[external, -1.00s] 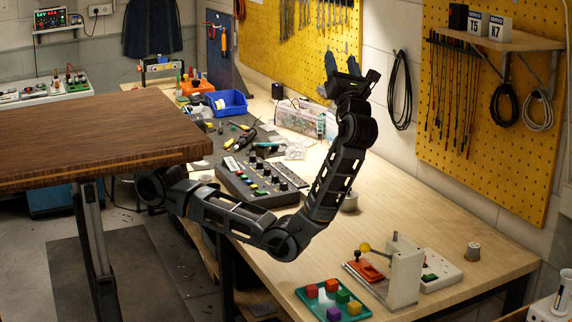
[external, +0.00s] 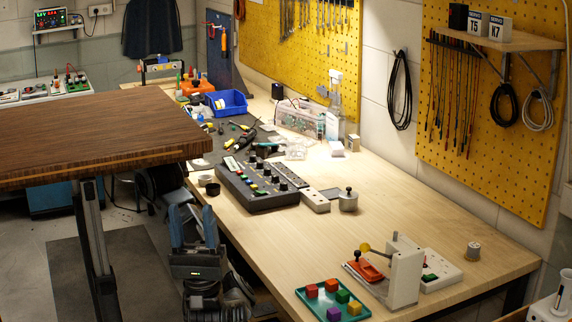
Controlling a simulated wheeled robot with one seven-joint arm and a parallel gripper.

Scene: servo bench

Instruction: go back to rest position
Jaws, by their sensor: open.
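My gripper (external: 194,222) is at the lower left of the external view, beside the workbench's near-left edge and to the right of the dark wooden tabletop. Its two blue-grey fingers point up and stand apart, with nothing between them. My arm (external: 207,292) is folded below it, low next to the bench, and partly cut off by the bottom of the picture. The gripper appears clear of the bench.
The workbench (external: 420,235) holds a button console (external: 262,187), a teal tray (external: 325,311) with coloured cubes, and a white fixture (external: 405,272) with a red part. The wooden tabletop (external: 90,130) stands close on the left.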

